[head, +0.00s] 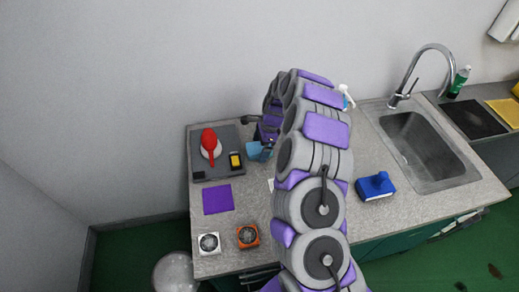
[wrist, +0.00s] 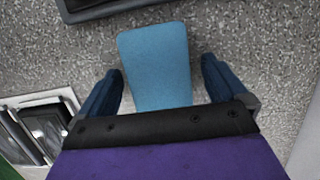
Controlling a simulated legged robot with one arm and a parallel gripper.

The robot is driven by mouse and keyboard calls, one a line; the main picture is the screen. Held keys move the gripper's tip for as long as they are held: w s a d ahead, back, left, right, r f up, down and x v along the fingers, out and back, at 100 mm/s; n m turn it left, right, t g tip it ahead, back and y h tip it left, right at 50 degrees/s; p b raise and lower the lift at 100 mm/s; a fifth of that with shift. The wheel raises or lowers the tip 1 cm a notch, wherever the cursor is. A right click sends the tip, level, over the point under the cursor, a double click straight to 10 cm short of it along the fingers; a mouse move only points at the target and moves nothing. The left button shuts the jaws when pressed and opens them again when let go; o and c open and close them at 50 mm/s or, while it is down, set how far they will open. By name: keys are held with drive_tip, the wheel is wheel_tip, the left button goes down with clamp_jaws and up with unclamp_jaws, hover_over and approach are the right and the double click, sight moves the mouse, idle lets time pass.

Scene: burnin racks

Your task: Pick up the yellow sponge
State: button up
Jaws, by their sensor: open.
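No yellow sponge can be made out with certainty. In the head view a small yellow and black block (head: 236,160) lies on the dark grey tray (head: 228,135), and a flat yellow piece (head: 505,112) lies on the far right counter. In the wrist view my gripper (wrist: 161,70) is open, its dark blue fingers on either side of a flat light blue piece (wrist: 157,60) over the counter. I cannot tell if they touch it. A light blue thing (head: 254,151) also shows beside my arm in the head view. My arm hides part of the counter there.
A red-handled brush (head: 210,143) lies on the tray. A purple square (head: 217,199), a white fan (head: 208,243) and an orange fan (head: 248,236) are in front. A blue block (head: 375,185) sits right of my arm, before the sink (head: 425,147). A wall stands behind.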

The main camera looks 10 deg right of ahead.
sight(258, 149)
drive_tip(key=shift+a+f, duration=0.1)
drive_tip(key=shift+a, duration=0.1)
drive_tip(key=shift+d, duration=0.15)
drive_tip(key=shift+c, duration=0.6)
drive_tip(key=c, duration=1)
drive_tip(key=shift+b, duration=0.3)
wheel_tip(258, 149, up, 4)
drive_tip(key=shift+f+p, duration=0.1)
drive_tip(key=shift+p, duration=0.55)
drive_tip(key=shift+s+r, duration=0.25)
drive_tip(key=shift+s, duration=0.05)
drive_tip(key=s+d, duration=0.1)
drive_tip(key=s, duration=0.4)
drive_tip(key=s+d+p, duration=0.1)
drive_tip(key=s, duration=0.4)
drive_tip(key=s+d+r+p, duration=0.1)
drive_tip(key=s, duration=0.4)
drive_tip(key=shift+d, duration=0.25)
